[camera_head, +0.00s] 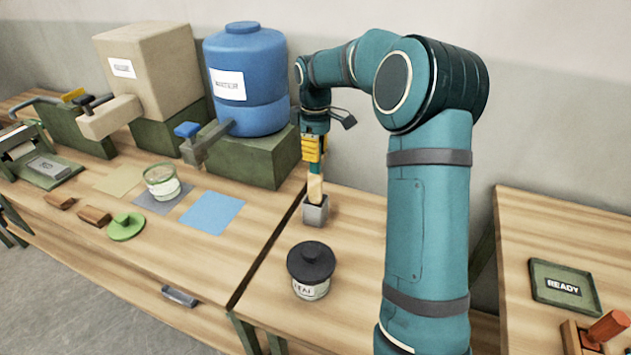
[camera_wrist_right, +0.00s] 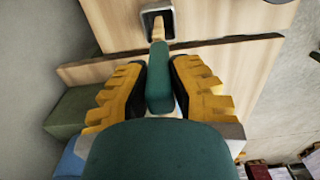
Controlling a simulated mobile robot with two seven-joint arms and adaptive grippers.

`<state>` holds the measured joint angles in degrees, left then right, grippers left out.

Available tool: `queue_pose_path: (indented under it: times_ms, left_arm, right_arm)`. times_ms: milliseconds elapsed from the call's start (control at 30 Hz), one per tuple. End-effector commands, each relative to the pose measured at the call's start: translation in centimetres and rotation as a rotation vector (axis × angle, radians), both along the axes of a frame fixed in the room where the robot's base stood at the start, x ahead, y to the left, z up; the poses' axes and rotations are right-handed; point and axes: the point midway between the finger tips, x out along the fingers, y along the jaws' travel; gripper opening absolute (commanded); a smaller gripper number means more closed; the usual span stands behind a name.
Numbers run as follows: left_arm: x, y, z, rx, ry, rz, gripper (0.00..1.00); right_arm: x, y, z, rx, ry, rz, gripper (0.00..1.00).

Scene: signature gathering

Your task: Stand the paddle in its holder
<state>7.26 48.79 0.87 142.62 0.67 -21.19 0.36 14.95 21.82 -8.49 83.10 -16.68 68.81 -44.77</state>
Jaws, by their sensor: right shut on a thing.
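My right gripper (camera_head: 313,160) is shut on the paddle's teal handle, which shows between the yellow fingers in the wrist view (camera_wrist_right: 160,80). The paddle (camera_head: 316,187) is close to upright, with its pale wooden end pointing down. The holder (camera_head: 315,212) is a small grey square cup on the table, directly below the gripper. In the wrist view the holder (camera_wrist_right: 172,22) shows its opening, with the paddle's wooden end at it. The end appears to be inside the opening; how deep is hidden. My left gripper is not in view.
A black-lidded jar (camera_head: 311,262) stands in front of the holder. A blue drum (camera_head: 250,70) on a green block (camera_head: 253,158) stands to the left, beside a beige box (camera_head: 150,65). A green READY tray (camera_head: 548,268) lies on the right table.

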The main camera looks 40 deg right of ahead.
Motion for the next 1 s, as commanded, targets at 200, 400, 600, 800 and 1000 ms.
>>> queue_pose_path:
  times_ms: [200,400,600,800,1000]
  left_arm:
    - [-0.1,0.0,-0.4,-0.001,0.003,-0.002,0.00]
    - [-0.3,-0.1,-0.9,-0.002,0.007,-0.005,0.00]
    - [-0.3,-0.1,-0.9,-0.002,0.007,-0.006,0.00]
    - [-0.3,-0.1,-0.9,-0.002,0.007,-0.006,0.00]
    - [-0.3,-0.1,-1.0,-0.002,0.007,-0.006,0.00]
  right_arm:
    - [0.0,0.0,-2.4,0.000,0.001,0.000,0.00]
    - [0.0,0.0,-5.2,0.000,0.000,0.000,0.00]
    - [0.0,0.0,-5.6,0.000,-0.001,0.000,0.00]
    - [0.0,0.0,-5.7,0.000,-0.001,0.000,0.00]
    - [0.0,0.0,-5.9,0.000,-0.001,0.000,0.42]
